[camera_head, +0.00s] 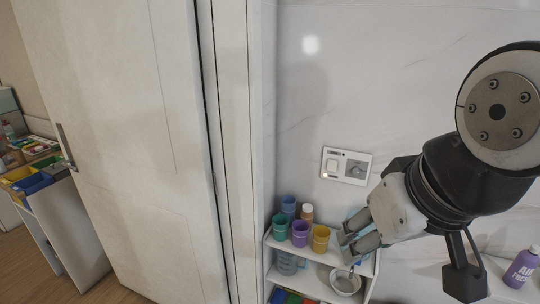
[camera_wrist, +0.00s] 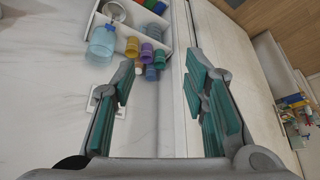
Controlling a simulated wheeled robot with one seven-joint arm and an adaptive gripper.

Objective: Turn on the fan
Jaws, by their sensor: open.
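No fan shows in either view. A white wall panel (camera_head: 346,165) on the marble wall carries a rocker switch (camera_head: 333,164) with a small lit spot at its left and a round grey knob (camera_head: 356,169) at its right. My gripper (camera_head: 348,243) is open and empty, below the panel and above the small shelf in the head view. In the wrist view my gripper (camera_wrist: 162,68) has its two teal-padded fingers wide apart. The panel (camera_wrist: 119,113) is partly hidden there behind the left finger, and its controls are hard to make out.
A white shelf (camera_head: 268,246) below the panel holds several coloured cups, a bottle and a bowl (camera_head: 345,281). A purple air freshener bottle (camera_head: 521,267) stands at lower right. A white door (camera_head: 120,130) fills the left. The wall above the panel is clear.

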